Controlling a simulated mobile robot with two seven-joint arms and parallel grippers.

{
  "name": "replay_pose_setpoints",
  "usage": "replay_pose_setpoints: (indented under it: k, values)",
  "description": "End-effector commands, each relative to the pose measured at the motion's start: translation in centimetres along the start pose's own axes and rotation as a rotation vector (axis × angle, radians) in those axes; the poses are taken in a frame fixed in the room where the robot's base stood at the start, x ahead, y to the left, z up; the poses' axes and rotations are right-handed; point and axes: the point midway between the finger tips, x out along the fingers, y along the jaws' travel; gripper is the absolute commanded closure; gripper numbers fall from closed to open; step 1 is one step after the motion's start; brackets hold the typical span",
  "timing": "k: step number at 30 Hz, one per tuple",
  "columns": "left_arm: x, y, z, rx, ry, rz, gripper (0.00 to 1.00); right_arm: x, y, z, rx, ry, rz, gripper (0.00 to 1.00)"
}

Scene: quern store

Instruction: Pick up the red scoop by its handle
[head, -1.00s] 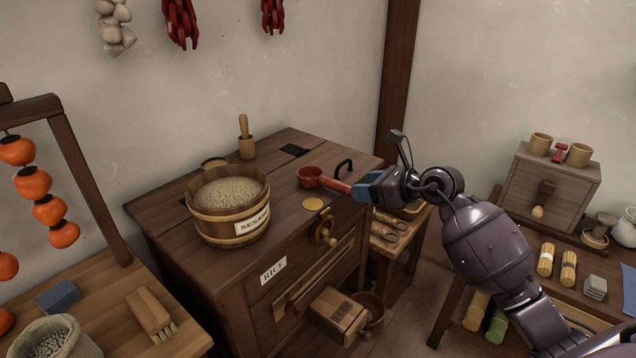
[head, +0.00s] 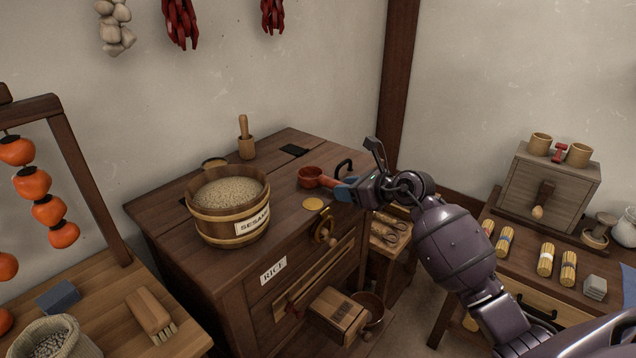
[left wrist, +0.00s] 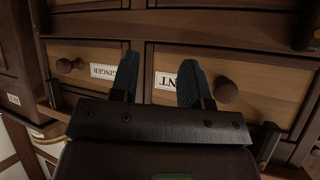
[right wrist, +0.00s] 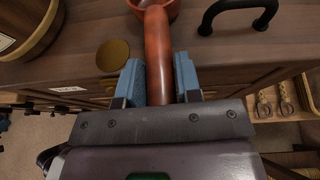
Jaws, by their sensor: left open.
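The red scoop (head: 309,177) rests on the top of the dark wooden chest (head: 285,215), near its front right edge. Its round bowl faces away from me and its handle points toward my right gripper (head: 345,190). In the right wrist view the handle (right wrist: 158,50) runs between the blue fingers of the right gripper (right wrist: 160,78). The fingers lie against both sides of the handle, with no clear gap, and hide its end. My left gripper (left wrist: 156,80) shows only in the left wrist view, open and empty, in front of labelled drawers.
A sesame tub (head: 228,212) stands left of the scoop. A yellow disc (head: 313,204) lies just in front of it. A black handle (head: 344,168) rises from the chest top right of it. A side table (head: 540,285) stands at right.

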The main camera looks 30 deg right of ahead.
Motion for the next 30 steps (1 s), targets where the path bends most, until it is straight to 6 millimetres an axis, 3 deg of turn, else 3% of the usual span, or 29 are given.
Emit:
replay_pose_setpoints:
  k: [1, 6, 17, 23, 30]
  values:
    - [0.0, 0.0, 0.1, 0.000, -0.001, 0.000, 0.57, 0.0, 0.0, 0.0, 0.000, 0.000, 0.000, 0.76]
    - [-0.1, 0.0, 0.2, 0.000, -0.005, -0.001, 0.57, 0.0, 0.0, 0.0, 0.000, 0.000, 0.000, 1.00]
    - [-0.2, 0.0, 0.2, -0.001, -0.005, -0.001, 0.57, -0.3, 0.0, 0.6, -0.003, -0.002, -0.001, 1.00]
    - [-0.3, -0.1, -0.3, -0.001, 0.001, -0.001, 0.57, -1.4, -0.1, 3.5, -0.007, -0.004, -0.001, 1.00]
    - [-0.5, -0.1, -1.1, 0.000, 0.010, -0.001, 0.57, -3.8, 0.0, 9.2, -0.008, -0.004, -0.002, 1.00]
